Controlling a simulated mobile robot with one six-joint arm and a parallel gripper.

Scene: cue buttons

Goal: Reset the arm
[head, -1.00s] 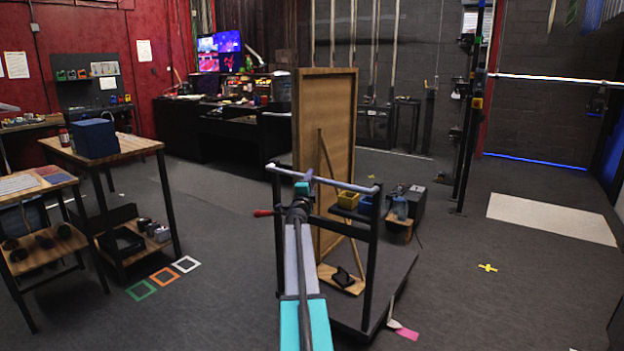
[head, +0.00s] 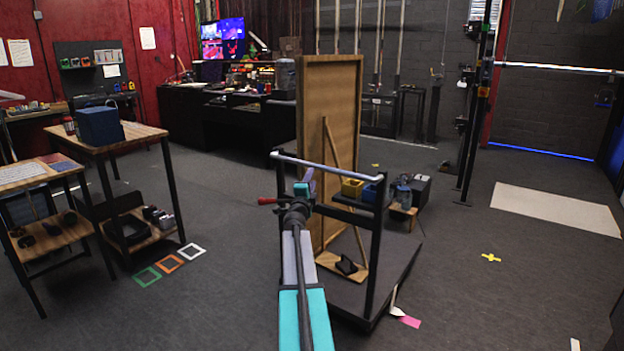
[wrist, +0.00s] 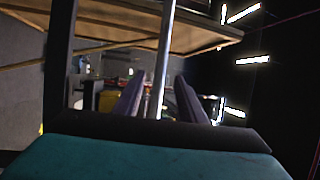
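My gripper (head: 304,184) is at the end of my teal and grey arm, which reaches forward in the head view. It is at the pale handle bar (head: 325,166) of a dark cart (head: 345,290). In the wrist view my two purple-grey fingers (wrist: 160,98) stand apart, so the gripper is open. A pale metal bar (wrist: 163,55) runs between them in that picture; I cannot tell whether it touches them. Nothing is seen gripped. I cannot make out any button.
The cart carries a tall wooden panel (head: 343,100) and stands close in front. A wooden table with a blue box (head: 99,126) stands at left. Green (head: 147,277), orange (head: 171,263) and white (head: 192,252) squares lie on the floor. Floor at right is clear around a yellow cross (head: 491,257).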

